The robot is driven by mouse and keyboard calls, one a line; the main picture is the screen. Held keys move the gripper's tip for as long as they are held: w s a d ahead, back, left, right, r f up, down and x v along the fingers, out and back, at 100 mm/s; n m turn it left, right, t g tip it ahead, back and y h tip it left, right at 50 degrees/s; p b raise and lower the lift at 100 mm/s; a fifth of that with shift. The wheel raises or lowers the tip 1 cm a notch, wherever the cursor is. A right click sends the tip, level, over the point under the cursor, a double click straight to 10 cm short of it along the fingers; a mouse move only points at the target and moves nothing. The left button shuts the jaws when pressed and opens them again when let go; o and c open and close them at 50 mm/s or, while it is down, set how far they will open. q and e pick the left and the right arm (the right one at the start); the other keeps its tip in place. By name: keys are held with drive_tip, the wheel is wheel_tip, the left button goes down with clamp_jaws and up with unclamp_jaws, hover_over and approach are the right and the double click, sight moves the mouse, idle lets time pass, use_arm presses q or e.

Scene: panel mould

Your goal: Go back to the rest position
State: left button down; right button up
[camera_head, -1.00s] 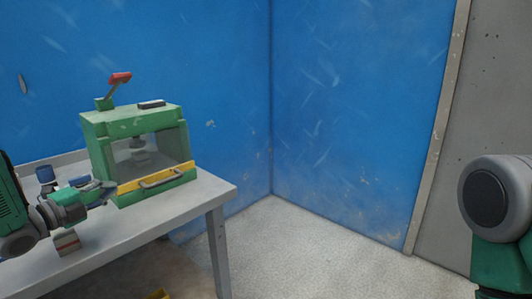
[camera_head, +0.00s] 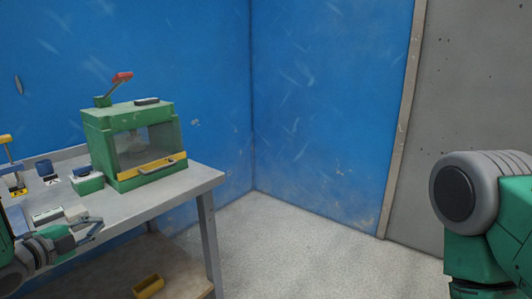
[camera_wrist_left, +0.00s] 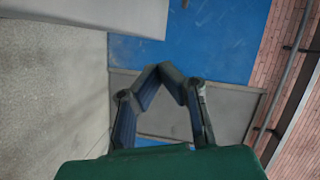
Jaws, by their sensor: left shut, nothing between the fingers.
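My left gripper (camera_head: 88,230) is low at the left of the head view, in front of the table's front edge and apart from the machine. In the left wrist view its two fingers (camera_wrist_left: 165,70) meet at the tips, shut with nothing between them. The green machine (camera_head: 130,140) with a red-tipped lever, a clear front window and a yellow front bar stands on the grey table (camera_head: 205,178). My right gripper is out of view; only a green and grey part of my right arm shows at the right edge.
Small items stand on the table left of the machine: a green box (camera_head: 88,183), a blue-topped piece (camera_head: 46,170) and a yellow-handled piece (camera_head: 10,160). A yellow bin (camera_head: 148,286) is below the table. The floor (camera_head: 290,250) to the right is clear, up to blue walls.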

use_arm(q)
drive_tip(key=s+d+f+n+g+y, duration=0.25)
drive_tip(key=s+d+f+n, duration=0.2)
drive_tip(key=s+f, duration=0.45)
drive_tip(key=s+d+f+n+g+y, duration=0.1)
drive_tip(key=s+d+f+n+g, duration=0.25)
drive_tip(key=s+f+n, duration=0.45)
drive_tip(key=s+d+f+n+g, duration=0.1)
drive_tip(key=s+f+g, duration=0.2)
drive_tip(key=s, duration=0.5)
drive_tip(key=s+d+f+n+g+y, duration=0.1)
drive_tip(key=s+d+f+n+g, duration=0.1)
drive_tip(key=s, duration=0.5)
drive_tip(key=s+d+f+n+g, duration=0.2)
drive_tip(key=s+f+g, duration=0.1)
drive_tip(key=s, duration=0.5)
drive_tip(key=shift+s+d+f+g, duration=0.15)
drive_tip(key=shift+s+f+g, duration=0.2)
drive_tip(key=shift+f, duration=0.25)
drive_tip(key=shift+d+r+n+y, duration=0.1)
drive_tip(key=shift+d+n+y, duration=0.1)
drive_tip(key=shift+n+y, duration=0.05)
drive_tip(key=shift+a, duration=0.15)
